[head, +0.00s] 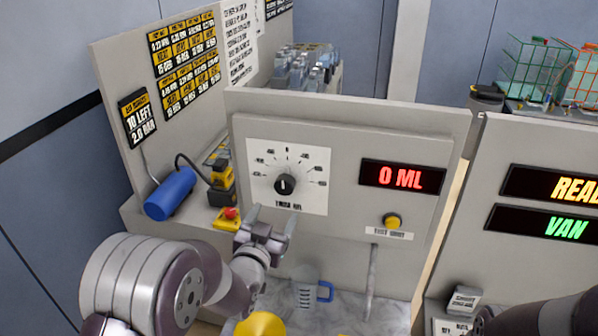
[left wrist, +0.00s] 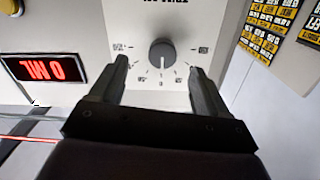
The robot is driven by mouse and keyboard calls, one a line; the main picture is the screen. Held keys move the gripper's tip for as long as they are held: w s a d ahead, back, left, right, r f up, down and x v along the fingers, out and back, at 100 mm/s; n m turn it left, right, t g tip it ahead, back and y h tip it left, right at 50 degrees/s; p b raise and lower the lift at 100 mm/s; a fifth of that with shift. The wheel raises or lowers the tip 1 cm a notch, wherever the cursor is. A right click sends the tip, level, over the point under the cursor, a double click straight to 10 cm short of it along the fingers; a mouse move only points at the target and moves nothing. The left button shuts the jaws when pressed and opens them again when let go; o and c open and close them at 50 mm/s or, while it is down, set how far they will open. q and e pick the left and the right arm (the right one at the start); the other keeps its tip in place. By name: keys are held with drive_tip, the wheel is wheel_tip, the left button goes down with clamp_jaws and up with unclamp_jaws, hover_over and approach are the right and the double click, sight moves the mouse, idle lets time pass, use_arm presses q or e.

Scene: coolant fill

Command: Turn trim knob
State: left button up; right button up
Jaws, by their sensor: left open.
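The trim knob (head: 285,184) is a round black knob with a white pointer line, set in a white dial plate (head: 309,161) on the grey panel. In the head view its pointer looks close to straight up, near 0. My left gripper (head: 268,222) is open, below the knob and in front of the panel. In the left wrist view the knob (left wrist: 162,54) lies ahead, between and beyond the two open fingers (left wrist: 160,85), and does not look touched. A red display (head: 401,177) reads 0 ML. The right gripper is not seen; part of my right arm shows at the lower right.
A yellow button (head: 391,221) sits below the display. A red-topped yellow stop button (head: 229,217) and a blue cylinder (head: 170,194) are left of the dial. A measuring jug with a blue handle (head: 325,291) stands below, near a thin spout (head: 371,280).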

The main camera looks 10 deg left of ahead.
sight(283, 189)
use_arm(q)
drive_tip(key=w+p, duration=0.1)
drive_tip(key=w, duration=0.2)
drive_tip(key=w+p, duration=0.2)
drive_tip(key=w, duration=0.1)
drive_tip(key=w+r+p, duration=0.1)
drive_tip(key=w+p, duration=0.1)
drive_tip(key=w, duration=0.1)
drive_tip(key=shift+w, duration=0.25)
drive_tip(key=shift+w+a+r+p, duration=0.1)
drive_tip(key=shift+w+a+p, duration=0.05)
drive_tip(key=shift+p, duration=0.15)
drive_tip(key=shift+s+r, duration=0.25)
drive_tip(key=shift+w+f, duration=0.15)
drive_tip(key=shift+w, duration=0.05)
drive_tip(key=shift+w+f, duration=0.1)
drive_tip(key=shift+w, duration=0.1)
drive_tip(key=shift+c, duration=1.2)
drive_tip(key=shift+w, duration=0.1)
drive_tip(key=c, duration=0.8)
drive_tip(key=shift+f, duration=0.1)
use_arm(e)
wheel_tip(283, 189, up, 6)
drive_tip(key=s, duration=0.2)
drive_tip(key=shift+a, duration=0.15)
